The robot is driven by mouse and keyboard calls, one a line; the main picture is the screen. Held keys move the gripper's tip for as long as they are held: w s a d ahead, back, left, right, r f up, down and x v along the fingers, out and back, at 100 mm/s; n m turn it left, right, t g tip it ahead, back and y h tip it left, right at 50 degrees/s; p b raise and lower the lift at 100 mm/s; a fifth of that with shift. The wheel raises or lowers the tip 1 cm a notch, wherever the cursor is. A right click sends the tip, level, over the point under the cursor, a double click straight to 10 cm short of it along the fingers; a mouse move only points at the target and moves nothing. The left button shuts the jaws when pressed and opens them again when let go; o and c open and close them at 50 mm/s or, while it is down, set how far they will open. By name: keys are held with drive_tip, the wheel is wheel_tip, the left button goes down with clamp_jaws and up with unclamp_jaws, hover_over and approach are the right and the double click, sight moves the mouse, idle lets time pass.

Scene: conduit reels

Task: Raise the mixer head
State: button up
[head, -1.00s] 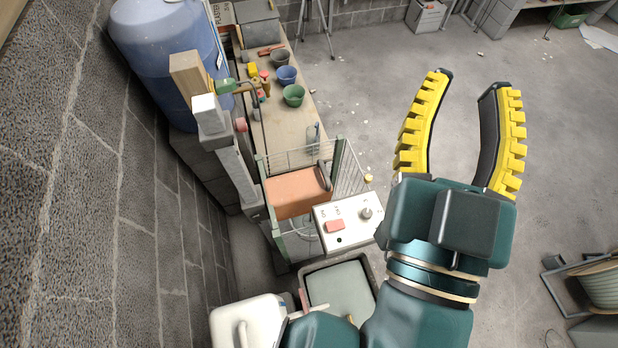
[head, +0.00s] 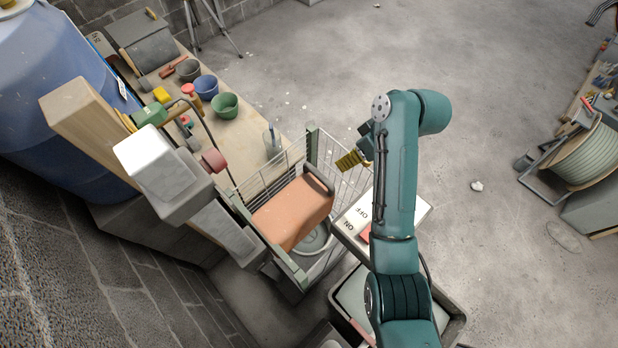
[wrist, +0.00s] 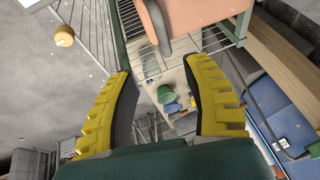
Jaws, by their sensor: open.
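The mixer head, an orange block (head: 285,215) with a dark handle (head: 318,180) at its far right end, sits low and level inside a wire guard (head: 345,180). A grey bowl (head: 318,240) shows partly under it. In the wrist view the orange head (wrist: 205,18) is at the top, beyond my fingers. My gripper (wrist: 160,68) is open and empty, with yellow ribbed fingers apart. In the head view only a bit of a yellow finger shows, right of the handle and apart from it; my arm hides the rest.
A control box (head: 352,222) marked ON and OFF stands right of the head, partly behind my arm. A bench (head: 240,130) holds a green bowl (head: 224,105), a blue bowl (head: 206,86) and tools. A timber post (head: 88,115) stands left.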

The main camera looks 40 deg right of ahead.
sight(322, 175)
drive_tip(key=b+x, duration=0.1)
drive_tip(key=x, duration=1.5)
drive_tip(key=shift+w+a+r, duration=0.15)
clamp_jaws()
